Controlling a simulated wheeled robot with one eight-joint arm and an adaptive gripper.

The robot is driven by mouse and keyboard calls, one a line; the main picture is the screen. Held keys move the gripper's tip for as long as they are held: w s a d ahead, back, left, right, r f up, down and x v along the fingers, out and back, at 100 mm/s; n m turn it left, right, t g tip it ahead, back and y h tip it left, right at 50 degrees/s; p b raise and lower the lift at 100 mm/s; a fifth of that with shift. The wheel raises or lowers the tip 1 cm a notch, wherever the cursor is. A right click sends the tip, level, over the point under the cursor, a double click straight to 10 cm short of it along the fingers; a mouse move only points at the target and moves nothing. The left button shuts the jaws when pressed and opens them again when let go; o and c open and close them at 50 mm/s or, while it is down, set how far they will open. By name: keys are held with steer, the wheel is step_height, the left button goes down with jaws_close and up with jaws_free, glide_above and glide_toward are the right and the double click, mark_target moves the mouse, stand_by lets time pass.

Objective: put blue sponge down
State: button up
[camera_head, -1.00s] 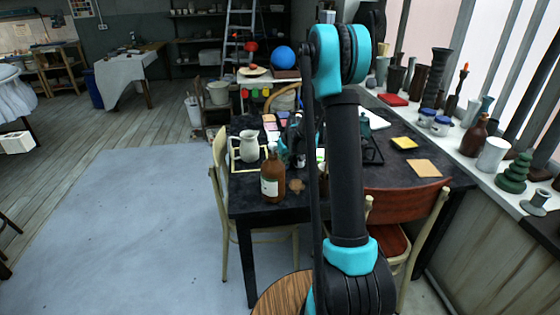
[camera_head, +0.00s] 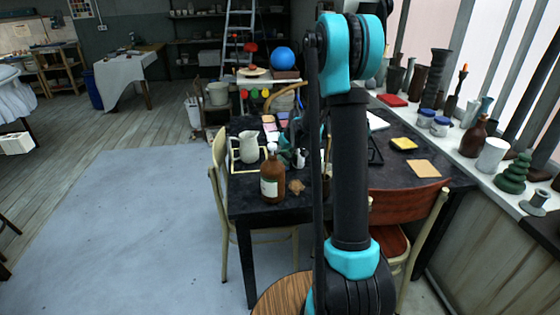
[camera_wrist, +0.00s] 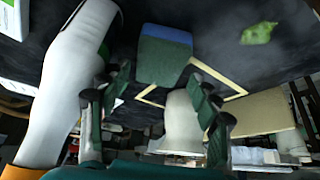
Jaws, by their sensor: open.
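The sponge (camera_wrist: 163,58) shows in the wrist view as a block with a green face and a blue strip along its top edge. It is at the dark table (camera_wrist: 215,35), just beyond my fingertips. My gripper (camera_wrist: 158,80) is open, with one finger on each side of the sponge's near end and visible gaps to it. I cannot tell whether the sponge rests fully flat. In the head view my gripper (camera_head: 293,150) is low over the table, partly hidden by my arm, and I cannot make out the sponge there.
A white pitcher (camera_head: 249,147) and a brown bottle (camera_head: 272,180) stand close by on the table. In the wrist view, a white bottle-like object (camera_wrist: 70,90) is close to the left finger, and the pitcher (camera_wrist: 183,122) and a pale frame (camera_wrist: 215,75) are near the right finger.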

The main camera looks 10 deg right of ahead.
steer(key=v, duration=0.8)
steer(key=shift+r, duration=0.1)
